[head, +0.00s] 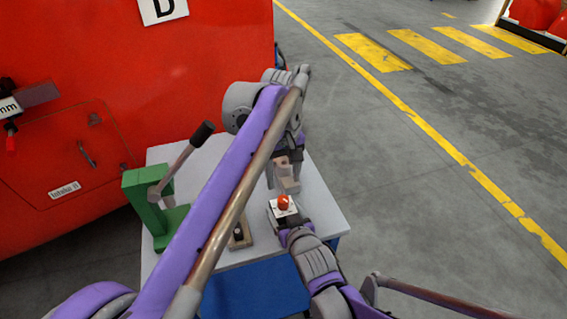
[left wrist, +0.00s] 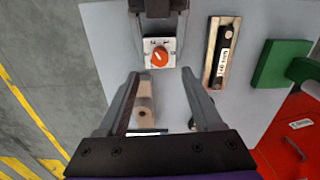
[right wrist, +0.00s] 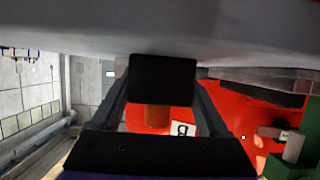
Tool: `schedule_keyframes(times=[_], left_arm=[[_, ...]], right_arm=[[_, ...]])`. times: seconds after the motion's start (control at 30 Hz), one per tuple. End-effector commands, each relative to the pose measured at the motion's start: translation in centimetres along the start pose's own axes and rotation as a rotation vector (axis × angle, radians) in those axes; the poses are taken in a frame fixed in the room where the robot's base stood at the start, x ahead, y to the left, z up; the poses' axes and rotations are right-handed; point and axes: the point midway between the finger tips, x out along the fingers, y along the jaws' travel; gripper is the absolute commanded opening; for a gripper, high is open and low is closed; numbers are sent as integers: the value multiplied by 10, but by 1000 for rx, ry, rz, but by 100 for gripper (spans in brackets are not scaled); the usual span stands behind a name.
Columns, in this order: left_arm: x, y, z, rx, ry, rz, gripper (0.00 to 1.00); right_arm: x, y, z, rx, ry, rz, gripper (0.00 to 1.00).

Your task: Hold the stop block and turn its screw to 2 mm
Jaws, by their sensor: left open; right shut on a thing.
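The stop block (head: 282,212) is a small white-faced block with a round orange-red screw (head: 285,202) on top. In the left wrist view the block (left wrist: 148,61) shows its screw (left wrist: 160,57) with a pale slanted mark and small figures around it, too small to read surely. My right gripper (head: 284,222) is shut on the block, one finger on each side; in the right wrist view a dark block face (right wrist: 163,80) lies between its fingers. My left gripper (left wrist: 160,75) is open and empty, pointing down over the table close to the block; its fingers are apart from the screw.
A wooden tray (left wrist: 208,70) holds a dark bar labelled 140 mm. A green lever press (head: 150,207) stands left on the pale table (head: 215,155). A red train body (head: 140,80) stands behind.

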Motion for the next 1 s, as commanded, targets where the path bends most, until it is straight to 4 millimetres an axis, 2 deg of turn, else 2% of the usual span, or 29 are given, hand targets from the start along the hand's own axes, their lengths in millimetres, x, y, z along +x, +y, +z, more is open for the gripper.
schedule_keyframes(times=[0.1, 0.3, 0.77, 0.8, 0.9, 1.0], left_arm=[[-22, 0, 0, 0, 0, 0, 67], [-42, 0, 0, 0, 0, 0, 67], [-46, 0, 0, 0, 0, 0, 67], [-46, 0, 0, 0, 0, 0, 67], [-46, 0, 0, 0, 0, 0, 67], [-46, 0, 0, 0, 0, 0, 67]], right_arm=[[0, 0, 0, 0, 0, 0, 0], [0, 0, 0, 0, 1, 0, 0], [0, 0, 0, 0, 1, 0, 0], [0, 0, 0, 0, 1, 0, 84], [0, 0, 0, 0, 1, 0, 100], [0, 0, 0, 0, 1, 0, 100]])
